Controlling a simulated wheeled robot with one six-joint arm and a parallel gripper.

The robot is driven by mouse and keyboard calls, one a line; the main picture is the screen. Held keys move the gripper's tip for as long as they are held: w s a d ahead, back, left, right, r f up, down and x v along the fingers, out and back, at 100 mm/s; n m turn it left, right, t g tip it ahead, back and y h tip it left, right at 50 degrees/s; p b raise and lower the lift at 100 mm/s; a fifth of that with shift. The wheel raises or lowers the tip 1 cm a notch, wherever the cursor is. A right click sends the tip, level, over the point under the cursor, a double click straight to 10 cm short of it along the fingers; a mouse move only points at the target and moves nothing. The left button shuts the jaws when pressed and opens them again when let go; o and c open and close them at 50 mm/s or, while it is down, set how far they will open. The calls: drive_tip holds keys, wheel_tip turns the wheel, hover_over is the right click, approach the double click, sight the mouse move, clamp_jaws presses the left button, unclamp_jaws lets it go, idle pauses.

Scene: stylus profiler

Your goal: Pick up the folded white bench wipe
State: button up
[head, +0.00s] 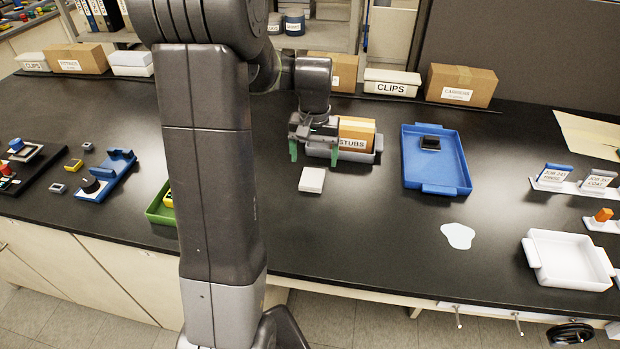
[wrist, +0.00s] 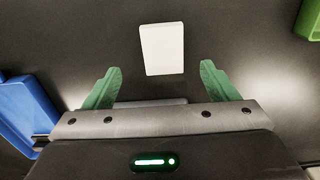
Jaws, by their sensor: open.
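The folded white wipe (head: 312,180) lies flat on the black bench, just in front of the grey tray with the STUBS box. In the wrist view the white wipe (wrist: 162,48) shows as a pale rectangle beyond the fingertips, roughly centred between them. My gripper (head: 314,150) is above the bench at the near side of the STUBS box, behind the wipe in the head view. Its two green fingers (wrist: 158,82) are spread wide with nothing between them. The wipe is apart from both fingers.
The grey tray (head: 368,157) holds the STUBS box (head: 356,135) close by my gripper. A blue tray (head: 455,183) with a small dark block stands right. A pale puddle-like patch (head: 458,236) and a white tray (head: 570,262) are farther right. Bench around the wipe is clear.

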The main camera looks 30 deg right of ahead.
sight(312, 177)
drive_tip(key=shift+w+f+p, duration=0.15)
drive_tip(key=shift+f+p, duration=0.2)
drive_tip(key=shift+f, duration=1.4)
drive_tip(key=shift+w+f+p, duration=0.1)
drive_tip(key=shift+f+p, duration=0.25)
drive_tip(key=shift+f, duration=1.35)
drive_tip(key=shift+a, duration=0.1)
drive_tip(key=shift+c, duration=0.2)
drive_tip(key=c, duration=1)
